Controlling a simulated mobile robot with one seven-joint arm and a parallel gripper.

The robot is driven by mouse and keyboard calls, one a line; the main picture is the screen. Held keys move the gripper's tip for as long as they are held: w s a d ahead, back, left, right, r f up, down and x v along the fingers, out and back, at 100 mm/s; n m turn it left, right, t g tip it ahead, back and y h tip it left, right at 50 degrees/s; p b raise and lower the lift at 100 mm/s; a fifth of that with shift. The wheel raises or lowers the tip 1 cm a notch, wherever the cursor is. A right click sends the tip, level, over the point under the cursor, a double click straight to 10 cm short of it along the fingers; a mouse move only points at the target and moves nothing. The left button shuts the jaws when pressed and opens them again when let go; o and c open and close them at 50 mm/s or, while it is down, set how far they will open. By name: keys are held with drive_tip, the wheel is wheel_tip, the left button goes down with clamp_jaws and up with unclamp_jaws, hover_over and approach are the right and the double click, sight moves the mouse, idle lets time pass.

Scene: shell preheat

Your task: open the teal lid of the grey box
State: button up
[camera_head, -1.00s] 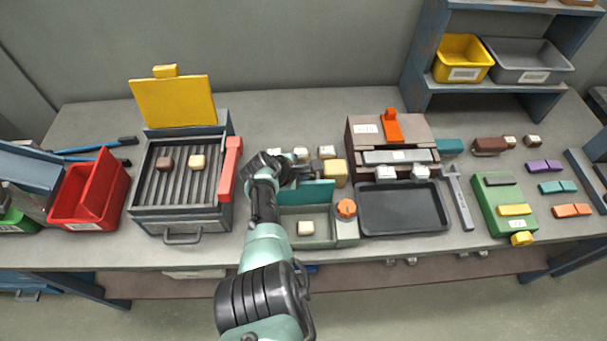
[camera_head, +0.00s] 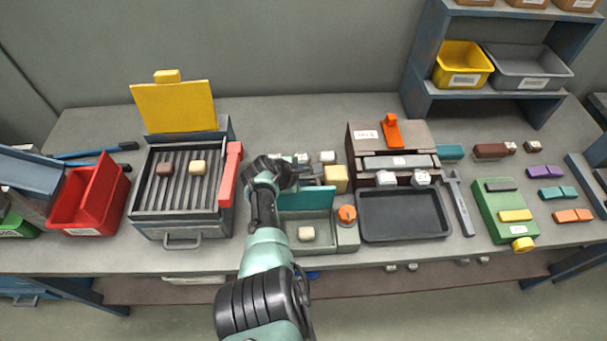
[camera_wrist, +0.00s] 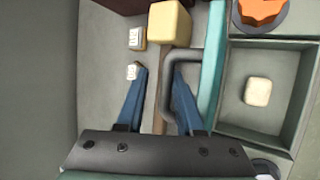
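The grey box (camera_head: 331,243) stands open on the bench, with a beige cube (camera_head: 306,233) inside. Its teal lid (camera_head: 312,199) stands about upright at the back edge. In the wrist view the lid (camera_wrist: 211,75) shows nearly edge-on, with a grey loop handle (camera_wrist: 168,75) on its outer side. My gripper (camera_head: 303,172) is behind the lid. In the wrist view my gripper (camera_wrist: 159,68) has its two blue fingers apart; the right finger overlaps the handle loop. Whether it touches the handle I cannot tell. The beige cube also shows in the wrist view (camera_wrist: 257,91).
An orange knob (camera_head: 347,214) is at the box's right. A yellow block (camera_head: 336,179) and small white cubes (camera_head: 327,157) lie close behind the lid. A grill with a red handle (camera_head: 230,172) stands left, a dark tray (camera_head: 404,236) right.

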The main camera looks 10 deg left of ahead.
drive_tip(key=shift+s+d+f, duration=0.1)
drive_tip(key=shift+s+f, duration=0.25)
drive_tip(key=shift+f, duration=0.2)
drive_tip(key=shift+s+a+r+p, duration=0.2)
drive_tip(key=shift+r+p, duration=0.45)
drive_tip(key=shift+p, duration=0.45)
drive_tip(key=p+v, duration=0.5)
drive_tip(key=v, duration=0.7)
drive_tip(key=shift+w+r, duration=0.25)
drive_tip(key=shift+r, duration=0.05)
